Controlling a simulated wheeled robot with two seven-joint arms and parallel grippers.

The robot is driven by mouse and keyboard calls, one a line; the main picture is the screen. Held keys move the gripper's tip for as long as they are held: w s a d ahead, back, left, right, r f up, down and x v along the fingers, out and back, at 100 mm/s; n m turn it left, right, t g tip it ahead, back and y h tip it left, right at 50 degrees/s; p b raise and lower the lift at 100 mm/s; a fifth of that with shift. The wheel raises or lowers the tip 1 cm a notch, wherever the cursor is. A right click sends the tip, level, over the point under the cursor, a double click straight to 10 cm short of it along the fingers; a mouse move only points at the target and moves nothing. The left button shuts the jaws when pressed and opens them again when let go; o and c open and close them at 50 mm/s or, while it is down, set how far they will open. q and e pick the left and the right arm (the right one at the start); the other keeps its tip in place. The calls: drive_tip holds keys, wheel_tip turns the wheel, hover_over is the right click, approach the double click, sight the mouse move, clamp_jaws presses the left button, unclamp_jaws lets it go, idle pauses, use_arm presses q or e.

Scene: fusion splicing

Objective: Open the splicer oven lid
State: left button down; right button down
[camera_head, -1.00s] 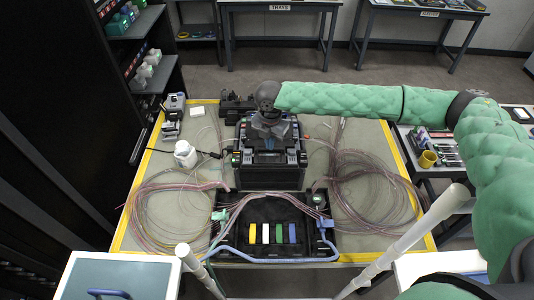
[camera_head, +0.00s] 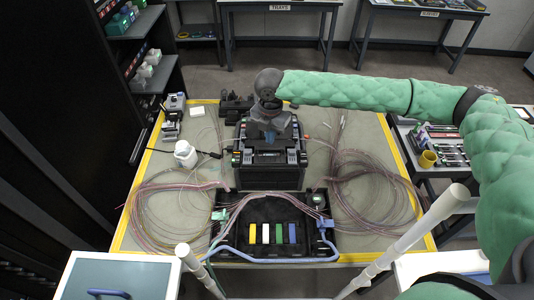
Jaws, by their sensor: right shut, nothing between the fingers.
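The splicer (camera_head: 272,172) is a dark box on the table, behind a black tray. My right arm reaches in from the right, and its gripper (camera_head: 270,136) points down over the top of the splicer. The wrist and gripper body hide much of the splicer's top, so I cannot tell whether the oven lid is open or closed. The right gripper is shut with nothing between its fingers. I cannot tell whether its fingertips touch the lid. My left gripper is not in view.
The table (camera_head: 375,135) has yellow edges. Coiled fibre cables lie left (camera_head: 150,205) and right (camera_head: 375,190) of the splicer. The black tray (camera_head: 262,212) in front holds coloured strips. A white bottle (camera_head: 185,153) stands left. A dark shelf unit (camera_head: 150,80) is at the far left.

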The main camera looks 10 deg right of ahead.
drive_tip(key=shift+s+a+r, duration=0.1)
drive_tip(key=shift+s+r, duration=0.15)
drive_tip(key=shift+r, duration=0.45)
drive_tip(key=shift+s+r, duration=0.25)
drive_tip(key=shift+r, duration=0.45)
